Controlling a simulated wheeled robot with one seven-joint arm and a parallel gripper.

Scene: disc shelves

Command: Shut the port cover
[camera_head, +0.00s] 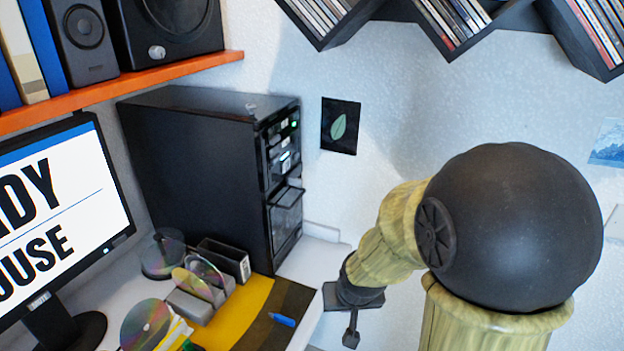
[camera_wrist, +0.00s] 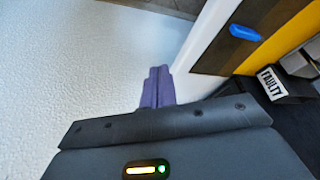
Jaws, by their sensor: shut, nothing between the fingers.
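The black computer tower (camera_head: 190,160) stands on the desk at the left in the head view, its narrow front facing right. Its upper front has bays or ports with a small green light. A dark flap, which looks like the port cover (camera_head: 287,196), sticks out from the front lower down and seems open; its exact angle is hard to tell. My gripper (camera_head: 351,338) is low, to the right of the tower and apart from it. In the wrist view, its purple fingers (camera_wrist: 157,88) are together, with nothing between them. The port cover cannot be made out there.
A blue marker (camera_head: 282,320) lies on a yellow and dark mat (camera_head: 240,309). Disc holders (camera_head: 203,298) and a monitor (camera_head: 62,210) stand left. An orange shelf (camera_head: 120,88) with speakers is above. Disc racks (camera_head: 455,25) hang on the wall. Space right of the tower's front looks clear.

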